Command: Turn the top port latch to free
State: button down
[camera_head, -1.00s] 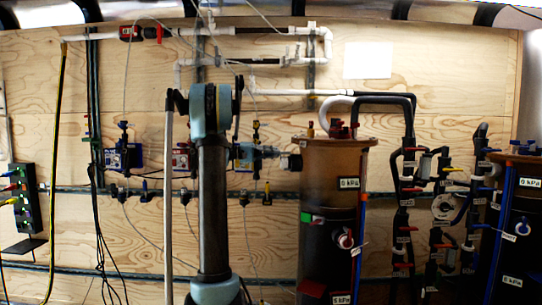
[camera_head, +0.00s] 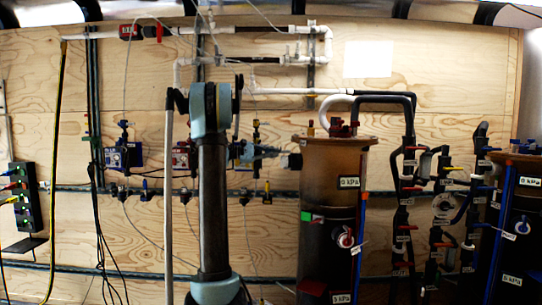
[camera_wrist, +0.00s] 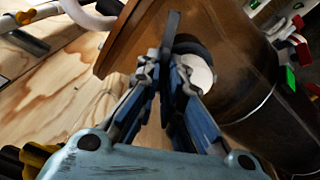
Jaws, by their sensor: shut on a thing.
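The top port is a round fitting with a white disc face (camera_wrist: 198,74) on the upper side of the brown filter tank (camera_head: 340,172). Its latch, a flat dark bar (camera_wrist: 172,40), stands out in front of the disc in the wrist view. My gripper (camera_wrist: 168,68) is shut on this bar, one blue-grey finger on each side. In the head view my gripper (camera_head: 278,152) reaches from the left to the dark port (camera_head: 294,161) near the tank's top. The fingertips and the arm hide part of the latch, and its exact angle is hard to tell there.
A second tank (camera_head: 512,225) stands at the right, with black pipes and valves (camera_head: 407,200) between. White pipes (camera_head: 255,31) run along the plywood wall above. A yellow cable (camera_head: 57,150) hangs at the left. A lower knob (camera_head: 345,240) sits on the brown tank.

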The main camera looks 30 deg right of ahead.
jog(key=shift+w+n, duration=0.1)
jog(key=shift+n, duration=0.2)
jog(key=c, duration=1.7)
grip_release()
jog(key=shift+f, duration=0.15)
jog(key=v, duration=1.2)
jog(key=s+a+f+n+t+y, duration=0.1)
jog(key=s+a+f+t+y, duration=0.2)
jog(key=s+a+f, duration=0.5)
jog(key=s+a+f+t+y, duration=0.4)
jog(key=s, duration=0.7)
jog(key=s+a+f+t+y, duration=0.1)
jog(key=s+a+f+y, duration=0.2)
jog(key=s+a+f, duration=0.3)
jog(key=s+a+f+t+y, duration=0.1)
jog(key=s+a+f+y, duration=0.2)
jog(key=s+a+f, duration=0.3)
jog(key=s+a+f+t+y, duration=0.1)
jog(key=s+a+f+y, duration=0.2)
jog(key=s+a+f, duration=0.4)
jog(key=shift+a+f+m, duration=0.2)
jog(key=shift+a+f, duration=0.55)
jog(key=shift+f, duration=0.25)
jog(key=shift+a+f+m, duration=0.2)
jog(key=shift+a+f, duration=0.55)
jog(key=shift+f, duration=0.2)
